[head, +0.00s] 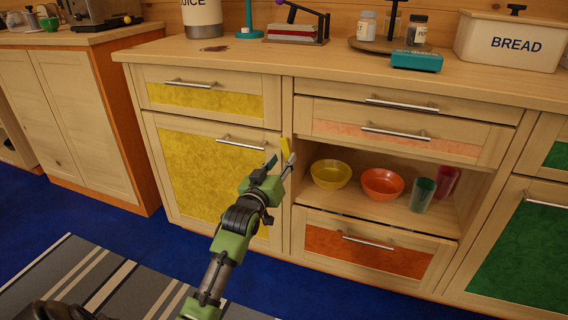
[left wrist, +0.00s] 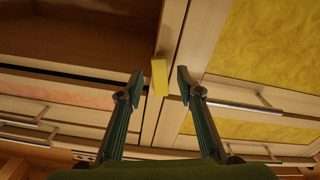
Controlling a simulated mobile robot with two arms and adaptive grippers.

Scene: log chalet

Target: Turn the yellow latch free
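The yellow latch (head: 285,145) is a small bar on the wooden upright between the yellow-panelled cupboard door (head: 199,165) and the open shelf. It runs roughly along the upright. My left gripper (head: 281,163) is open in front of it. In the left wrist view the latch (left wrist: 159,77) shows in the gap between the two fingertips of my left gripper (left wrist: 159,80), with space on both sides and no visible contact. I cannot tell exactly how far short of it the fingertips are in depth. My right gripper is not in view.
The open shelf right of the upright holds a yellow bowl (head: 331,174), an orange bowl (head: 382,184) and two cups (head: 423,194). Bar handles (head: 241,143) stick out from the doors and drawers. The countertop above is crowded. A striped rug (head: 85,285) lies on the blue floor.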

